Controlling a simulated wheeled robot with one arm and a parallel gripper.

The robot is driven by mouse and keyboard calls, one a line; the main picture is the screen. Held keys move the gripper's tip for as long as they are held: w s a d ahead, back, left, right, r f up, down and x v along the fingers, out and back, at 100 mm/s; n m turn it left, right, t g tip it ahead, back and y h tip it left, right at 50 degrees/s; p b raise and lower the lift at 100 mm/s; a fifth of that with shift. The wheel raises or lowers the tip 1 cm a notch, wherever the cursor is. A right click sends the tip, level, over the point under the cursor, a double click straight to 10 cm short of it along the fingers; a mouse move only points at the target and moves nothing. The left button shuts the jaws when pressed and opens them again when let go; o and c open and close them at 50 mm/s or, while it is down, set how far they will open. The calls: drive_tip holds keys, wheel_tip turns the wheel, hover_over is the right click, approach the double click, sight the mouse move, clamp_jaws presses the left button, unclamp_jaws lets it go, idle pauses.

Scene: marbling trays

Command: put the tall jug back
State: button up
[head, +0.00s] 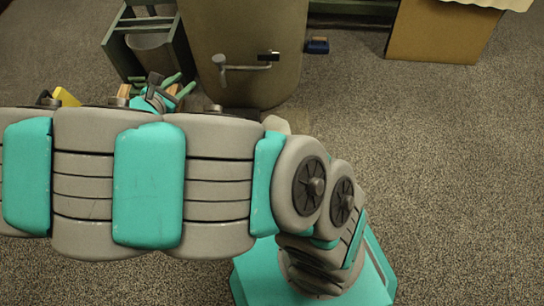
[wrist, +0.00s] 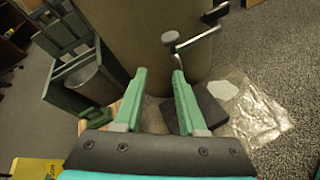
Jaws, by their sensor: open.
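I cannot pick out the tall jug for certain in either view. A pale grey round vessel (head: 152,46) stands inside a dark green frame (head: 118,50) at the upper left. It also shows in the wrist view (wrist: 90,88), but I cannot tell whether it is the jug. My gripper (head: 181,82) is near the foot of a large tan barrel (head: 240,85). In the wrist view its green fingers (wrist: 158,74) are apart, with the barrel beyond them and nothing visibly held. My arm hides the floor at the left of the head view.
A tap (head: 245,64) juts from the barrel. A dark block (wrist: 212,108) and a shiny clear patch (wrist: 250,110) lie on the floor right of the fingers. A small blue thing (head: 317,45) and a cardboard box (head: 440,30) are farther back. The right floor is clear.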

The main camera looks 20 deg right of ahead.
drive_tip(key=s+d+r+m+g+h, duration=0.1)
drive_tip(key=s+d+r+m+g, duration=0.15)
drive_tip(key=d, duration=0.35)
drive_tip(key=s+d+r+m+g+h, duration=0.1)
drive_tip(key=d+r+m, duration=0.1)
drive_tip(key=d+m, duration=0.3)
drive_tip(key=s+d+r+m+g+y, duration=0.2)
drive_tip(key=s+d+m+g, duration=0.5)
drive_tip(key=s+d, duration=0.6)
drive_tip(key=s+a+m+g+y, duration=0.1)
drive_tip(key=s+a+m+y, duration=0.2)
drive_tip(key=s, duration=0.6)
drive_tip(key=s+a+m+g+y, duration=0.1)
drive_tip(key=s+a+m+y, duration=0.3)
drive_tip(key=s, duration=0.6)
drive_tip(key=shift+r+m+y, duration=0.4)
drive_tip(key=shift+m+y, duration=0.3)
drive_tip(key=shift+m, duration=0.45)
wheel_tip(320, 180, up, 7)
drive_tip(key=p, duration=0.6)
drive_tip(key=shift+f+p, duration=0.2)
drive_tip(key=shift+p, duration=0.1)
